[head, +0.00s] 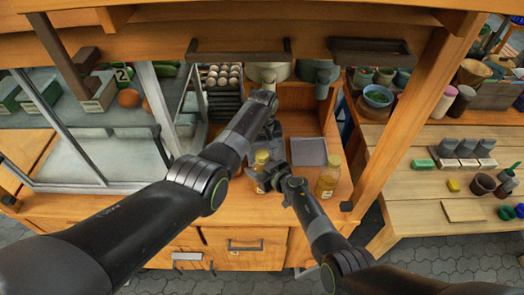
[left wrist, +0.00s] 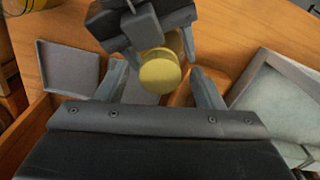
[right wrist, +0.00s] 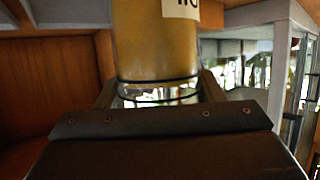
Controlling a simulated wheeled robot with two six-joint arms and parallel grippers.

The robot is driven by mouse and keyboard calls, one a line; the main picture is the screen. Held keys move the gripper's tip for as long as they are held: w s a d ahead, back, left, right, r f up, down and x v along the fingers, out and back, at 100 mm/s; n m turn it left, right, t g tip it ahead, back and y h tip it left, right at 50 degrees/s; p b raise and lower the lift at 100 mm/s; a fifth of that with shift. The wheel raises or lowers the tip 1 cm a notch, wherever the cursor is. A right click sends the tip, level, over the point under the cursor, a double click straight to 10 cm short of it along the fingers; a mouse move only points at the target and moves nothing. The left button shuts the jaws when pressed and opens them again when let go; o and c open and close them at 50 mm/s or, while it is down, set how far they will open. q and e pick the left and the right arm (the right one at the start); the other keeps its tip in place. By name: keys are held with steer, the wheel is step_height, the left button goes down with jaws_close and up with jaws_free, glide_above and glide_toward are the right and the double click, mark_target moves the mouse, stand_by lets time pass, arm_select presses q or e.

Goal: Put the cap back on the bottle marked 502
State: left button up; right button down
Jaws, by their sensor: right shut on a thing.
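My right gripper (head: 266,180) is shut on an amber bottle (right wrist: 155,45), which fills the upper middle of the right wrist view. A label shows at its top edge, cut off, so I cannot read its number. In the head view a yellow top (head: 262,157) shows above this gripper. The left wrist view shows a round yellow top (left wrist: 160,76) beside the right gripper (left wrist: 140,25); I cannot tell whether it is a separate cap. My left gripper (left wrist: 162,90) is open, its fingers apart on either side of that top, with gaps visible.
A second amber bottle (head: 327,182) stands to the right on the wooden counter. A grey square tray (head: 308,152) lies behind it. A glass case (head: 95,160) stands at left, and a wooden post (head: 405,120) rises at right.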

arm_select(q)
steer(key=shift+r, duration=2.25)
steer(key=shift+c, duration=0.2)
steer(key=shift+r+n, duration=0.6)
steer(key=shift+n, duration=0.5)
step_height(320, 180, up, 2)
steer(key=n, duration=0.4)
steer(key=shift+r, duration=0.15)
steer(key=shift+f, duration=4.05)
